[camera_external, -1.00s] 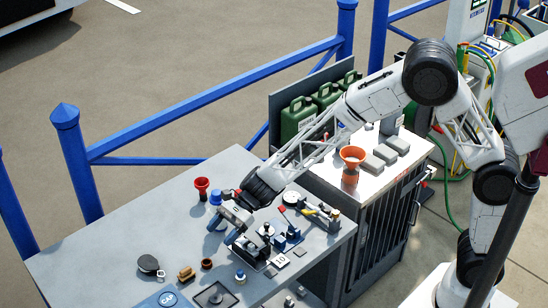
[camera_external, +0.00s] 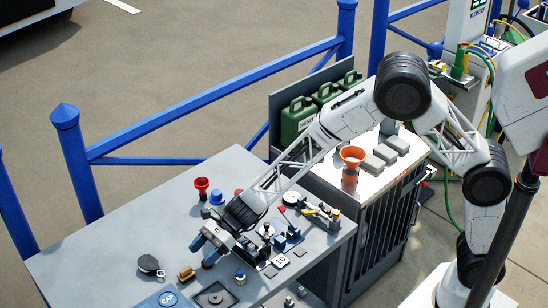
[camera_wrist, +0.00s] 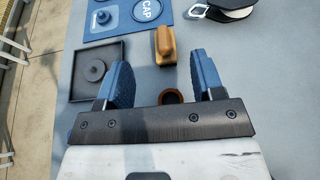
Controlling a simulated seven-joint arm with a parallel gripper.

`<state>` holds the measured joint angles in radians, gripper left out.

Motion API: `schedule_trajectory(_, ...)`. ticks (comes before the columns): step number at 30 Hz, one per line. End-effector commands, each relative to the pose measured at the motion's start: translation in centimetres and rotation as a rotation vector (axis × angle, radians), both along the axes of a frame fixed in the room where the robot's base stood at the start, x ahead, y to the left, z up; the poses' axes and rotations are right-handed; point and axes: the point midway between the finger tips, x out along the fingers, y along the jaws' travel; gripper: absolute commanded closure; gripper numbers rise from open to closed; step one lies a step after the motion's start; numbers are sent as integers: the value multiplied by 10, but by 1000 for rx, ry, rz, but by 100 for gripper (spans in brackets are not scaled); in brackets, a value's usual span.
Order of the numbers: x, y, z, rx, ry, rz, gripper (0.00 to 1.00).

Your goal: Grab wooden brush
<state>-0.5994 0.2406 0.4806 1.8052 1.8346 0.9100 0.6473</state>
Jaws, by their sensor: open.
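The wooden brush (camera_external: 187,273) lies on the grey table, a small tan-brown block near the table's front left part. In the wrist view the brush (camera_wrist: 165,46) sits just beyond the fingertips, roughly between the lines of the two fingers and a little right of their middle. My gripper (camera_external: 201,252) is open and empty, with blue fingers pointing down toward the table. In the wrist view my gripper (camera_wrist: 160,68) shows both fingers spread wide, and the brush is not between them.
A dark square tray (camera_wrist: 98,70) lies left of the brush, and a blue CAP mat (camera_wrist: 125,17) lies beyond it. A black round object (camera_external: 149,264) lies left of the brush.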

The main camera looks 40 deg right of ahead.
Motion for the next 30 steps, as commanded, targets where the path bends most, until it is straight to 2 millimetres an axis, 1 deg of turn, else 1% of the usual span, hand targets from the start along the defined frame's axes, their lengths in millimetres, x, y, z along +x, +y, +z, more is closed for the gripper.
schedule_trajectory(3, 0, 9, -4, -1, 1, 2, 38)
schedule_trajectory(6, 0, 13, -5, 0, 0, 1, 38)
schedule_trajectory(16, 0, 13, -6, 0, 0, 1, 38)
schedule_trajectory(20, 0, 17, -8, 0, 0, 1, 38)
schedule_trajectory(23, 1, 22, -11, -1, 1, 2, 38)
schedule_trajectory(30, 3, 43, -20, 0, 1, 3, 38)
